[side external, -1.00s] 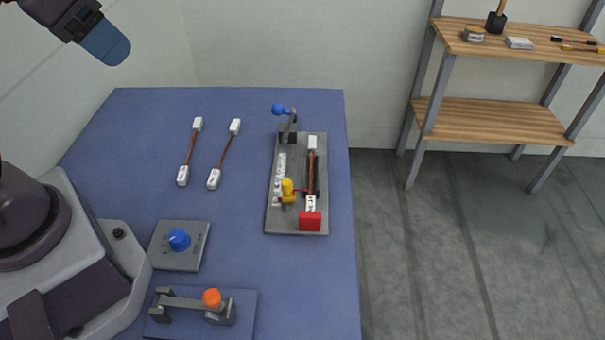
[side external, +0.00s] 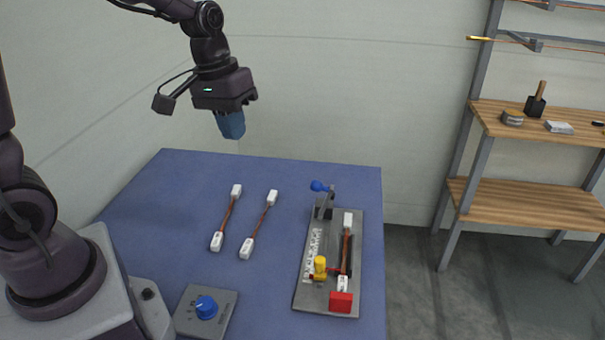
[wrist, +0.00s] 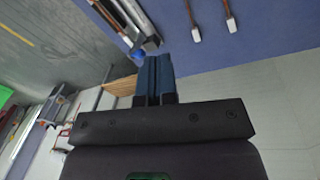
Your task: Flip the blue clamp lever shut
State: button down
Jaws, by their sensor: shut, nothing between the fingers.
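The blue clamp lever's round knob (side external: 318,186) is at the far end of a grey fixture plate (side external: 313,284). Its grey arm stands raised from a dark bracket (side external: 323,209), with the knob up and to the left. My gripper (side external: 232,130), with blue fingers, hangs empty above the table's back edge, left of the lever and higher, apart from it. In the wrist view the blue fingers (wrist: 155,80) are together, and the lever's blue knob (wrist: 138,54) shows just beyond them to the left, partly hidden.
The plate carries a white-ended cable (side external: 347,250), a yellow knob (side external: 320,264) and a red block (side external: 341,302). Two more cables (side external: 227,218) (side external: 261,222) lie to its left. A blue dial on a grey box (side external: 205,307) stands in front. The table (side external: 180,185) between is clear.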

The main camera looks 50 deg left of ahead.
jog(key=w+a+f+n+h, duration=0.1)
jog(key=w+a+f+n, duration=0.2)
jog(key=w, duration=0.5)
jog(key=shift+w+f+n+t, duration=0.2)
jog(key=shift+f+n+t, duration=0.1)
jog(key=shift+n+t, duration=0.15)
jog(key=w+d+f, duration=0.2)
jog(key=f, duration=0.3)
jog(key=w+d+f, duration=0.2)
jog(key=f, duration=0.3)
jog(key=shift+w+d+f, duration=0.25)
jog(key=shift+w+f, duration=0.05)
jog(key=shift+f, duration=0.05)
jog(key=shift+w+d, duration=0.1)
